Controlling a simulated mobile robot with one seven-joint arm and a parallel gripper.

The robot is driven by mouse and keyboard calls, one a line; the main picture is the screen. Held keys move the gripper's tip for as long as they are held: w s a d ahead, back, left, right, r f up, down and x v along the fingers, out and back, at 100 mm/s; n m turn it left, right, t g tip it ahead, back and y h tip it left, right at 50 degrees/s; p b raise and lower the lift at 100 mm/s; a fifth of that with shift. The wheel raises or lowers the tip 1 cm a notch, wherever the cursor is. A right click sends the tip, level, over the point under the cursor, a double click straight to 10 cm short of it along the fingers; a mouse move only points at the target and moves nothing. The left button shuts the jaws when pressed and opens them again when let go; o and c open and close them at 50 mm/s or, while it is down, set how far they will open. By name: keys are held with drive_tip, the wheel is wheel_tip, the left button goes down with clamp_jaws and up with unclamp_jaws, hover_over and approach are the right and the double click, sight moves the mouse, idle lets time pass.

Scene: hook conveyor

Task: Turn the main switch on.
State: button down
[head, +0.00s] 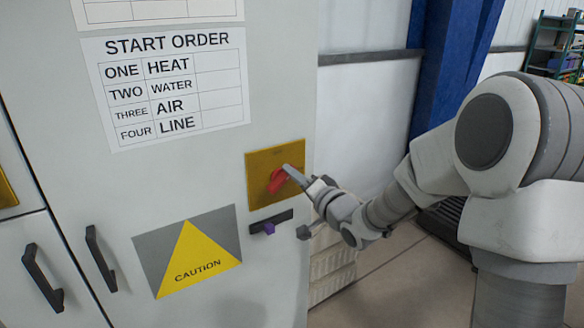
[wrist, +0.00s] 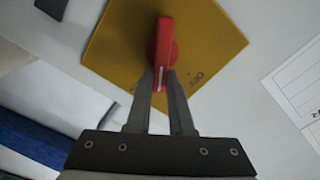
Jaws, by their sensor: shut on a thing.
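The main switch is a red rotary handle (head: 278,181) on a yellow square plate (head: 262,161) on the grey cabinet door. In the wrist view the red handle (wrist: 164,48) stands out from the yellow plate (wrist: 205,45), with a white line along its near end. My gripper (head: 290,172) reaches the handle from the right. In the wrist view its two fingers (wrist: 163,82) lie on either side of the handle's near end, shut on it. Small lettering on the plate reads "OFF" or similar in the wrist view; the handle's exact setting is hard to tell.
A START ORDER sheet (head: 172,88) and a yellow CAUTION sign (head: 192,258) are on the cabinet (head: 50,150). Below the plate is a dark strip (head: 283,217) with a purple piece (head: 268,228). Black door handles (head: 100,258) stick out at lower left. A blue column (head: 455,65) stands behind.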

drive_tip(key=shift+w+d+f+m+p, duration=0.1)
drive_tip(key=shift+f+m+p, duration=0.15)
drive_tip(key=shift+m+p, duration=0.6)
drive_tip(key=shift+s+d+f+m+p, duration=0.1)
drive_tip(key=shift+f+m+p, duration=0.15)
drive_tip(key=shift+m, duration=1.1)
drive_tip(key=shift+w+f+m+p, duration=0.15)
drive_tip(key=shift+m+p, duration=0.4)
drive_tip(key=shift+m, duration=0.55)
drive_tip(key=shift+f, duration=0.1)
drive_tip(key=c, duration=0.8)
unclamp_jaws()
drive_tip(key=b+v, duration=0.8)
drive_tip(key=v, duration=0.9)
drive_tip(key=shift+b, duration=0.4)
